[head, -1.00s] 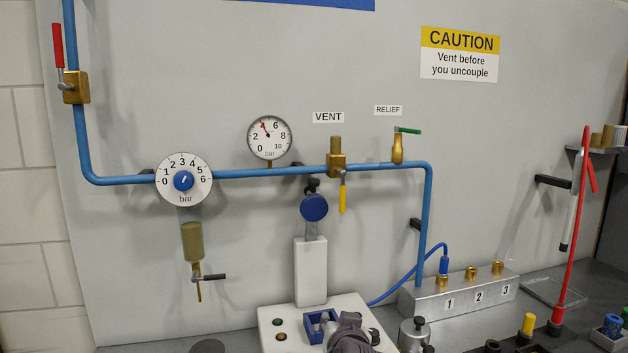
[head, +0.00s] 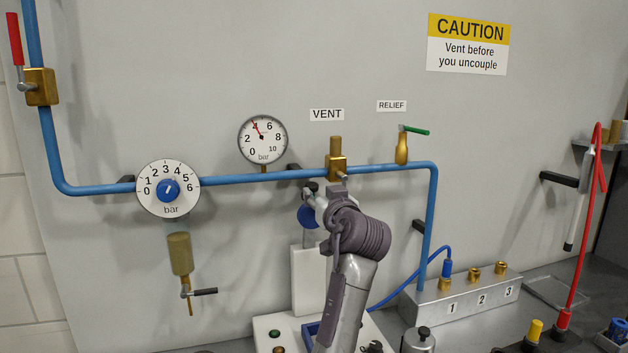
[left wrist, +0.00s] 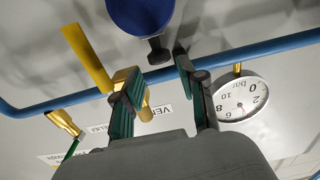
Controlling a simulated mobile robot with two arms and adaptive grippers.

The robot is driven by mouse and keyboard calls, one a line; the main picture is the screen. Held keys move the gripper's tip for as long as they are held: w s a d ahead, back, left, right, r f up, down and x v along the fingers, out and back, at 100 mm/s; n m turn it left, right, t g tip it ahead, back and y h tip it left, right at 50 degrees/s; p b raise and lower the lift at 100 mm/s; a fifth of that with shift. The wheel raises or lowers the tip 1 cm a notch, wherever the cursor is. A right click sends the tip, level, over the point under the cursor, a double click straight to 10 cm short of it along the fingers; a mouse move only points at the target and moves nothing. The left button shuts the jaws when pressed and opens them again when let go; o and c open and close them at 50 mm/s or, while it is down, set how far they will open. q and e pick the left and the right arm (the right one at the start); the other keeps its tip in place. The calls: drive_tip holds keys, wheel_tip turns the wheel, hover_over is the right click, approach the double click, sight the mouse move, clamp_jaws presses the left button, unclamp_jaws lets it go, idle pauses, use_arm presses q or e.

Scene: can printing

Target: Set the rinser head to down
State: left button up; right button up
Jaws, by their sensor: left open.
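No label names the rinser head; a blue round head (head: 306,217) with a dark knob on top sits at the upper end of a white post (head: 309,278), partly behind my left arm. In the left wrist view, which is upside down, the blue head (left wrist: 140,14) is at the top, its dark knob (left wrist: 158,50) showing between the fingers. My left gripper (head: 315,192) is open and empty at the knob. In the wrist view its fingertips (left wrist: 162,73) flank the knob, and I cannot tell whether they touch it. My right gripper is not in view.
The blue pipe (head: 260,177) runs close behind the gripper. The brass VENT valve (head: 336,163) is just right of it, and its yellow handle (left wrist: 86,57) shows in the wrist view. The gauge (head: 262,140) is at upper left. A numbered block (head: 455,300) stands right.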

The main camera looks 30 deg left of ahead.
sight(314, 188)
use_arm(q)
drive_tip(key=p+x, duration=0.1)
drive_tip(key=x, duration=0.2)
drive_tip(key=shift+w+a+r, duration=0.2)
drive_tip(key=shift+w+a, duration=0.05)
drive_tip(key=shift+a, duration=0.05)
drive_tip(key=shift+w+a+f, duration=0.15)
drive_tip(key=shift+w+a, duration=0.2)
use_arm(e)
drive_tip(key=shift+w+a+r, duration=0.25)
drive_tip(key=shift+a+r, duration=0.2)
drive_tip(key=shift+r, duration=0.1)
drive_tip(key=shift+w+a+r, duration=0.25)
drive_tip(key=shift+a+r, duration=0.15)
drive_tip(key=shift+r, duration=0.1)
use_arm(q)
clamp_jaws()
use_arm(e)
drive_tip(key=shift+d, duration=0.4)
